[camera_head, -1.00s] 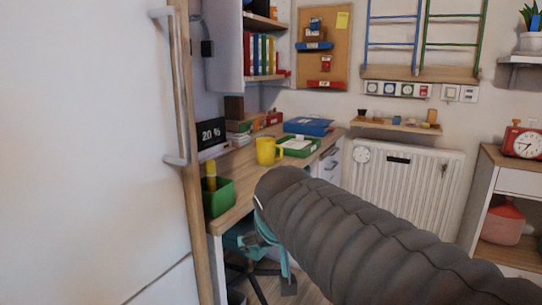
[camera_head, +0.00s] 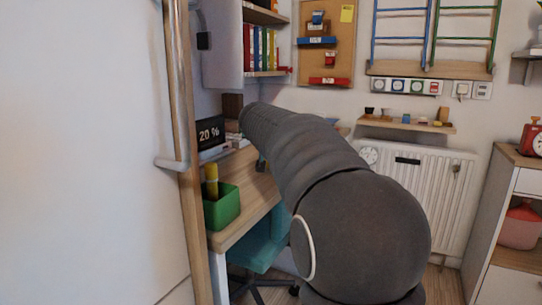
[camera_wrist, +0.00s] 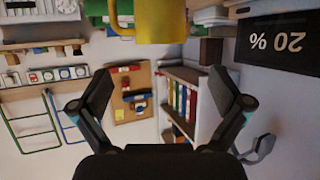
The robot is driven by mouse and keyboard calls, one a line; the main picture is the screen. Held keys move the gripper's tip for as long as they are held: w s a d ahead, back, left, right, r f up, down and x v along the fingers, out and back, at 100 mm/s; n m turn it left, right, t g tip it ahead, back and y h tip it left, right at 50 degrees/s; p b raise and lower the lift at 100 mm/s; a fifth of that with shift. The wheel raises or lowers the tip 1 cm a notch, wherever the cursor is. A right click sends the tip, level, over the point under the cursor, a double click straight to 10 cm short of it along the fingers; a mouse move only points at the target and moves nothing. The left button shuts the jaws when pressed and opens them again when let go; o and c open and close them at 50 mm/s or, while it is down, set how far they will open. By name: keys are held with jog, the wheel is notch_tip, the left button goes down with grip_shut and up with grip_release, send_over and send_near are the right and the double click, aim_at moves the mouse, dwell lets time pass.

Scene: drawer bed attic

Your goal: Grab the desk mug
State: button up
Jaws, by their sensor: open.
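The yellow desk mug (camera_wrist: 160,18) shows in the wrist view, which is upside down. It is cut off by the top edge, with part of its handle at the left. My gripper (camera_wrist: 162,88) is open, its two fingers wide apart with nothing between them. The mug appears above the gap between the fingers in that picture, apart from them. In the head view my arm covers the mug and nearly all of my gripper.
A green box (camera_head: 222,208) with a yellow object stands at the desk's (camera_head: 243,228) near edge. Behind it is a dark "20 %" display (camera_head: 210,133). A teal chair (camera_head: 262,243) is under the desk. A white door with a long handle (camera_head: 179,80) stands close at the left.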

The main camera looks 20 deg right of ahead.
jog(key=shift+p+x, duration=0.8)
jog(key=shift+x, duration=3.95)
jog(key=shift+a, duration=0.1)
jog(key=c, duration=1.3)
